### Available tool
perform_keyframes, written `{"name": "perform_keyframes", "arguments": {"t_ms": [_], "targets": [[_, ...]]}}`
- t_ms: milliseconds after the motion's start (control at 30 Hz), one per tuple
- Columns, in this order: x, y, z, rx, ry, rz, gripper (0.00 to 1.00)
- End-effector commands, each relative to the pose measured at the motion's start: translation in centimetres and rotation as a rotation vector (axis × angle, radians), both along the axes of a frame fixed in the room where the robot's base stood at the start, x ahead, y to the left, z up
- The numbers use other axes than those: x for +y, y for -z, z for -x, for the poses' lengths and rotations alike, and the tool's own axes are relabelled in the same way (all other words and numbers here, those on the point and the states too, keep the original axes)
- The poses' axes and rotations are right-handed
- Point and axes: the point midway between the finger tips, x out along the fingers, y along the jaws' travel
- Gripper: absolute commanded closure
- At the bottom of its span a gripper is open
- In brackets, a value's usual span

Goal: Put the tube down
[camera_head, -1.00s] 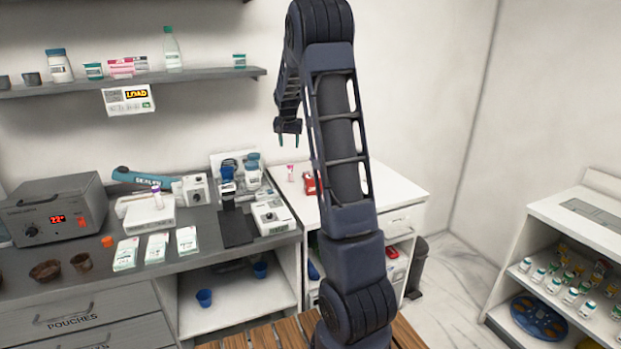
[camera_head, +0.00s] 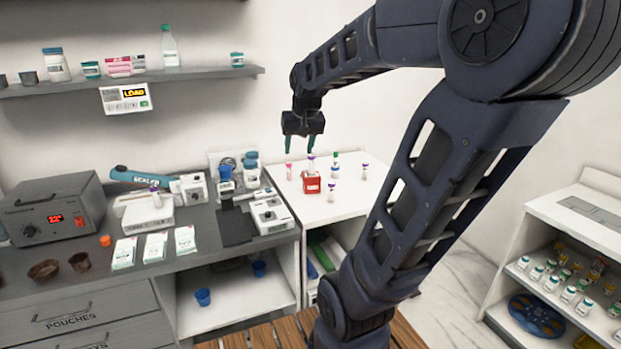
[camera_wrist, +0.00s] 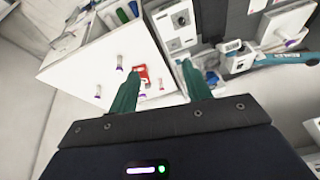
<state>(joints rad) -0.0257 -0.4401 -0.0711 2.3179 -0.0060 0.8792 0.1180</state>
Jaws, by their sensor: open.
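My gripper (camera_head: 300,145) is open, with nothing between its two green fingers. It is above the left part of the white cabinet top (camera_head: 345,207), apart from the tubes; its fingers also show in the wrist view (camera_wrist: 160,78). A small red rack (camera_head: 311,185) stands on the cabinet top, with a purple-capped tube (camera_head: 311,163) upright at it. Around it stand a pink-capped tube (camera_head: 289,170), a green-capped tube (camera_head: 335,163) and purple-capped tubes (camera_head: 332,192) (camera_head: 365,171). I cannot tell which tube the task means.
A grey counter (camera_head: 190,250) at left carries a grey heating box (camera_head: 58,208), white devices and pouches. A wall shelf (camera_head: 140,80) holds bottles. Another white unit (camera_head: 570,255) with vials stands at right. The cabinet top's front is mostly clear.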

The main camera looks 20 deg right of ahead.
Motion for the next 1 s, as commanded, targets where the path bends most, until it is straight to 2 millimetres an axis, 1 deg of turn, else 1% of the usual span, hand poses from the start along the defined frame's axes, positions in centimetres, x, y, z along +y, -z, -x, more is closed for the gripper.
{"name": "perform_keyframes", "arguments": {"t_ms": [33,200,300,400,500,600,1000], "targets": [[0.3,0.1,1.9,-0.006,-0.017,0.006,0.51],[1.3,1.1,7.3,-0.013,-0.075,0.03,0.51],[1.7,1.9,9.9,-0.016,-0.103,0.045,0.51],[2.0,2.7,11.9,-0.017,-0.126,0.059,0.51],[2.1,3.2,13.1,-0.017,-0.139,0.067,0.51],[2.2,3.5,13.6,-0.017,-0.146,0.071,0.51],[2.2,3.5,13.7,-0.017,-0.147,0.072,0.51]]}}
